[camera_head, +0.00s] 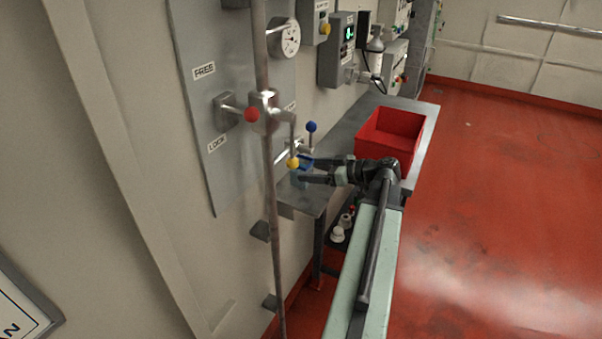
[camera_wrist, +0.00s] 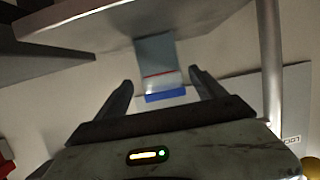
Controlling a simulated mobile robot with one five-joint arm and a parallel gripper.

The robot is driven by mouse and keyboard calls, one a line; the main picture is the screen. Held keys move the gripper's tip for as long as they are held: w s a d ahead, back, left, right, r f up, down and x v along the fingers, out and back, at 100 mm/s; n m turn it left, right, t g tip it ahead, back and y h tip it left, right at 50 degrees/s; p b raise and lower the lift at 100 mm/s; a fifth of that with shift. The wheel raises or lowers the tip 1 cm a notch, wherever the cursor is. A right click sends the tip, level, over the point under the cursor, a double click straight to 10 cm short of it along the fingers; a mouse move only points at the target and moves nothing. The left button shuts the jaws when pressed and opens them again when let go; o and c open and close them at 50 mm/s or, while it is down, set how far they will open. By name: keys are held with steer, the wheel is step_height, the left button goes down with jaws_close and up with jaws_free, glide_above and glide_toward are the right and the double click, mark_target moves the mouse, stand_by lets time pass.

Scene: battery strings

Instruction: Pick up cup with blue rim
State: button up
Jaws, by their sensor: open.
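The cup with the blue rim (camera_wrist: 157,54) shows in the wrist view as a grey body with a thin red line and a blue band at its near end. It appears upside down there, hanging from the table edge in the picture. My gripper (camera_wrist: 162,82) is open, with one finger on each side of the cup's rim end. Gaps show between the cup and both fingers. In the head view my gripper (camera_head: 303,171) is at the near end of the grey table (camera_head: 300,199), around the small, partly hidden cup.
A red bin (camera_head: 390,138) stands farther along the table. A vertical pipe (camera_head: 270,200) with red, yellow and blue lever knobs rises close to my gripper. Wall panels line the left. Small white items (camera_head: 338,234) sit below the table. Red floor is free at right.

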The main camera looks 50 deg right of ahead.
steer(key=shift+b+x, duration=0.5)
steer(key=shift+x, duration=0.75)
steer(key=b+x, duration=0.1)
steer(key=x, duration=0.4)
steer(key=shift+s+a+f, duration=0.1)
steer(key=shift+s+f, duration=0.05)
steer(key=c, duration=1.6)
steer(key=shift+o, duration=0.2)
steer(key=shift+r+p, duration=0.35)
steer(key=shift+r, duration=0.2)
steer(key=shift+r+p, duration=0.45)
steer(key=shift+r, duration=0.05)
steer(key=s+d, duration=0.2)
steer(key=s, duration=0.6)
steer(key=s+d, duration=0.2)
steer(key=s, duration=0.7)
steer(key=shift+s+d, duration=0.25)
steer(key=shift+d, duration=0.1)
